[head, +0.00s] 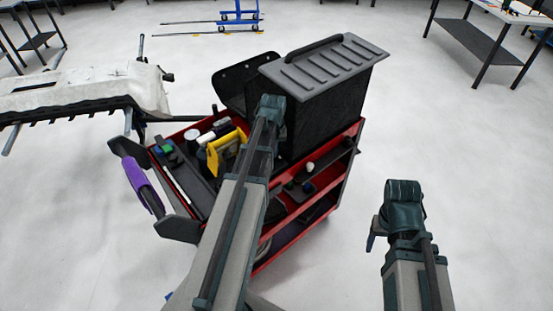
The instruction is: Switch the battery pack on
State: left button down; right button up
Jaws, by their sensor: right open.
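A large black box (325,112) with a grey ribbed lid (328,62) and a carry handle stands on the red cart. It may be the battery pack, but I cannot tell for sure. No switch shows on its visible sides. My left arm reaches up across the cart to the box's left front edge. The fingers of my left gripper do not show. My right arm stands apart, right of the cart over bare floor. Only a small part of my right gripper (373,237) shows beside its joint. It is open, with nothing visible in it.
The red cart's upper tray (185,128) holds a yellow tool (222,152), bottles and small items. A white panel (85,92) on a stand is at the left.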

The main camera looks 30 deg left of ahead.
pick_arm(q)
notch_tip(320, 180, up, 7)
jog(key=p, duration=0.7)
dwell(0.3)
dwell(0.4)
